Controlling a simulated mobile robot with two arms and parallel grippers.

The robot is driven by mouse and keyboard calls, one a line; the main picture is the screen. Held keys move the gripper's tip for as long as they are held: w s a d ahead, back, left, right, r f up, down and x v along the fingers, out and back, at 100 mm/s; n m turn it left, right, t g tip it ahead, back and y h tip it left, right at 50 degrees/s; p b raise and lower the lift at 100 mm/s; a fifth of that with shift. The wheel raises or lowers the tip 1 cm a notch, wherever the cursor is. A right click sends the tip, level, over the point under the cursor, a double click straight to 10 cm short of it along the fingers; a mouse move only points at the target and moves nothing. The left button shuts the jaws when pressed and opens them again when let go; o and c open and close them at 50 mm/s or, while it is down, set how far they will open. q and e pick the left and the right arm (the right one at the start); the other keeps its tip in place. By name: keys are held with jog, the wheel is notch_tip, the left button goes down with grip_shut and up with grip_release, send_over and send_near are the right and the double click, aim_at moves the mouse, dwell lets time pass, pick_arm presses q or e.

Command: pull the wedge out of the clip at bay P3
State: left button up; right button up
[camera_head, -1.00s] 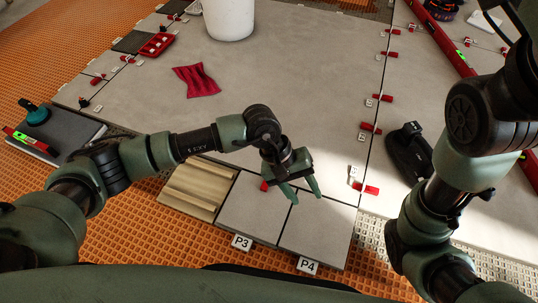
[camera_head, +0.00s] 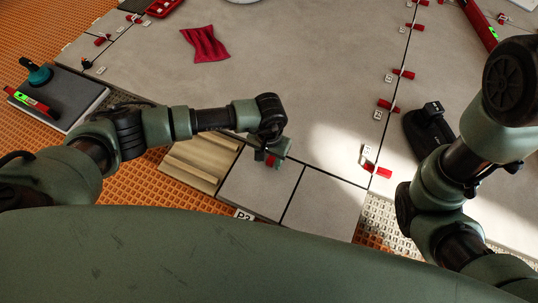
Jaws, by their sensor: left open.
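The P3 label (camera_head: 243,214) stands at the near edge of a grey tile (camera_head: 258,190), partly cut off by my body. A red wedge (camera_head: 271,160) shows at the far edge of that tile, right at my left gripper. My left gripper (camera_head: 273,158) points down over it and is open, with its fingers foreshortened. I cannot tell whether the fingers touch the wedge. The clip at P3 is hidden by the gripper. My right arm shows at the right, but its gripper is out of view.
Several red wedges with white clips, one of them nearby (camera_head: 378,170), line the joint to the right. A black tool (camera_head: 428,128) lies beside it. A wooden board (camera_head: 202,162) is left of the P3 tile. A red cloth (camera_head: 205,44) lies on open floor tile.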

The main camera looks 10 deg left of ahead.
pick_arm(q)
jog(key=shift+f, duration=0.6)
grip_shut()
